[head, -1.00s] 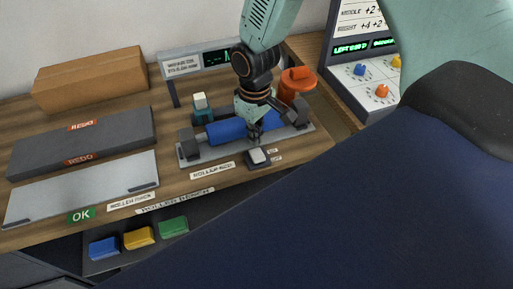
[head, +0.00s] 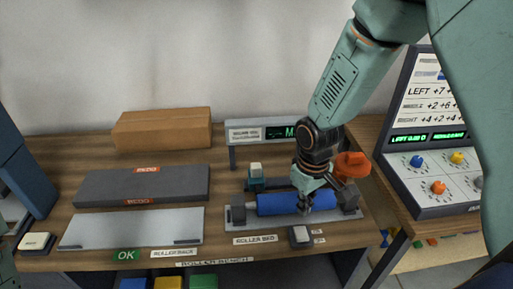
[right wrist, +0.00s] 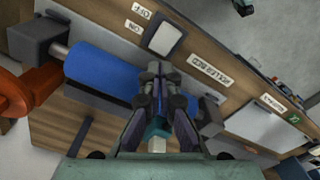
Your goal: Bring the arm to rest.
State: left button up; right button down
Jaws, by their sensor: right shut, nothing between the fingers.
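My right gripper (head: 304,208) points down in front of the blue roller (head: 275,204), above the roller bed. In the right wrist view its fingers (right wrist: 155,72) are together and empty. The fingertips lie between the roller (right wrist: 100,80) and the white ON/OFF rocker switch (right wrist: 164,38). That switch also shows in the head view (head: 301,234), just below the fingertips. I cannot tell whether the fingers touch the roller. The right arm comes down from the upper right. My left gripper is not in view.
An orange knob-like part (head: 351,165) stands close right of the gripper. A dial console (head: 435,195) is at the right. A cardboard box (head: 163,130), dark tray (head: 140,187) and grey plate (head: 130,228) fill the left bench.

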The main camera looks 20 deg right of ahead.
jog(key=shift+f, duration=0.1)
jog(key=s+a+f+m, duration=0.2)
jog(key=s+f, duration=0.4)
jog(key=s, duration=0.6)
jog(key=s+a+f+m, duration=0.2)
jog(key=s+f, duration=0.5)
jog(key=s, duration=0.6)
notch_tip(320, 180, down, 15)
jog(key=b, duration=1.5)
jog(key=shift+b, duration=0.3)
